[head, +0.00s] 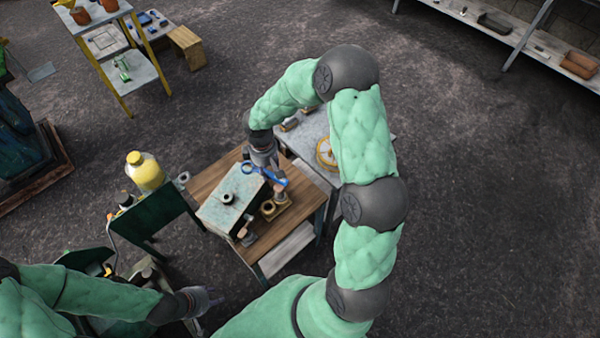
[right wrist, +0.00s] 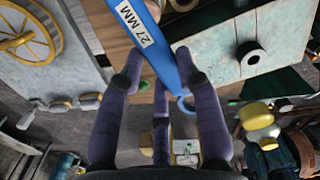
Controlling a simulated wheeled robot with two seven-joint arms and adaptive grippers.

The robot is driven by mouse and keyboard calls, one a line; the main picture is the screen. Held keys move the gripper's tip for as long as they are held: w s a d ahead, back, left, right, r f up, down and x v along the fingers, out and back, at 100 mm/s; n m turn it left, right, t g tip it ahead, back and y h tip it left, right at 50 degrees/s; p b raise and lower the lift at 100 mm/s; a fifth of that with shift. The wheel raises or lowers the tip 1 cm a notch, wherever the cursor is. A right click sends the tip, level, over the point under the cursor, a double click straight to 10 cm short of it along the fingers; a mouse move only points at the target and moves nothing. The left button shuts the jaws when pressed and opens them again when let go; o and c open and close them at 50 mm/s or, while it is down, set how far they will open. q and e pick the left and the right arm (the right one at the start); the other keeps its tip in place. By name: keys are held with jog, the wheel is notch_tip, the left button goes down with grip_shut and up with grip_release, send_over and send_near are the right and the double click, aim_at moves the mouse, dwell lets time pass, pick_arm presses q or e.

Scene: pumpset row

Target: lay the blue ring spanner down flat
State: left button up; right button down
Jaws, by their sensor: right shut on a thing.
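The blue ring spanner (head: 268,175) is in my right gripper (head: 264,160), beside and above the grey-green box on the wooden-topped table. In the right wrist view the spanner (right wrist: 152,42) runs between the purple fingers of the right gripper (right wrist: 165,85). It carries a white label reading 27 MM, and a ring end (right wrist: 187,103) shows near the fingers. Whether the spanner touches the box or table is hard to tell. My left gripper (head: 203,301) is low and to the left, away from the table; its finger opening is too small to judge.
The grey-green box (head: 222,210) with a dark round fitting (head: 227,198) fills much of the wooden tabletop (head: 266,243). A brass-coloured part (head: 269,208) stands beside it. A grey table (head: 312,128) with a yellow wheel (head: 326,154) adjoins behind. A yellow bottle (head: 146,172) stands left.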

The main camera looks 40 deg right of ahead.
jog(key=s+d+f+n+b, duration=0.1)
jog(key=d+f+n+b, duration=0.3)
jog(key=d+f+n, duration=0.3)
jog(key=d+f, duration=0.4)
jog(key=d, duration=0.3)
jog(key=shift+f+n, duration=0.2)
jog(key=shift+n, duration=0.2)
jog(key=shift+s, duration=0.15)
jog(key=shift+f+b, duration=2)
jog(key=shift+f, duration=1.1)
jog(key=shift+f+b, duration=0.3)
jog(key=shift+f, duration=0.2)
jog(key=c, duration=0.8)
grip_release()
